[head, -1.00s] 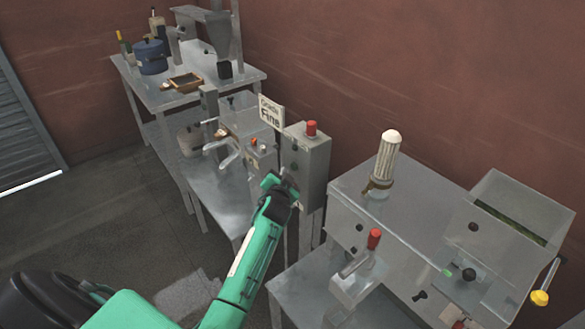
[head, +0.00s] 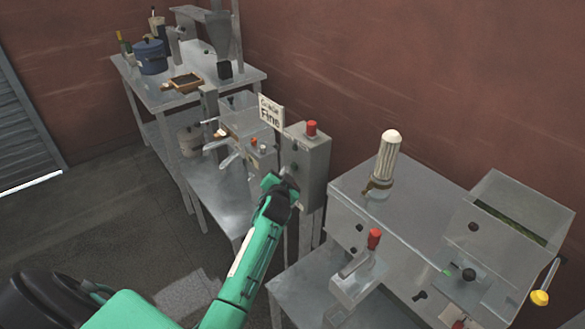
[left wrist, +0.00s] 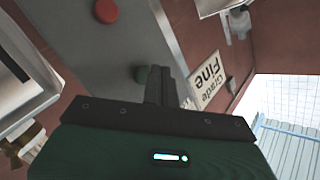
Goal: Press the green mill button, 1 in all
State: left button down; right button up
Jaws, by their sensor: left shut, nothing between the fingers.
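A tall grey control box (head: 315,158) with a red button (head: 311,127) stands at the middle of the head view. In the left wrist view a round green button (left wrist: 141,74) and a red button (left wrist: 105,11) show on a grey face. My left gripper (head: 287,181) is in front of the lower part of the box. Its fingers are shut and empty. In the left wrist view the shut fingertips (left wrist: 160,72) appear beside the green button and partly overlap it. I cannot tell whether they touch it. My right gripper is not in view.
A "Grade Fine" sign (head: 270,112) stands just left of the box. A machine with a red-knobbed lever (head: 373,239) and a white-topped cylinder (head: 387,158) is at right. A metal table (head: 155,97) with a blue pot (head: 151,57) is at back left.

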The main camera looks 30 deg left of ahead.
pick_arm(q)
jog(key=shift+w+d, duration=0.2)
jog(key=shift+w, duration=0.2)
jog(key=shift+w+d+b, duration=0.15)
jog(key=shift+w+b, duration=0.25)
jog(key=shift+b, duration=0.05)
dwell(0.7)
jog(key=shift+s, duration=0.1)
jog(key=shift+s+a+p, duration=0.3)
jog(key=shift+s+p, duration=0.15)
jog(key=shift+s, duration=0.25)
jog(key=s, duration=0.1)
jog(key=s+a+p, duration=0.1)
jog(key=s, duration=0.1)
jog(key=s+a+p, duration=0.1)
jog(key=shift+s, duration=0.35)
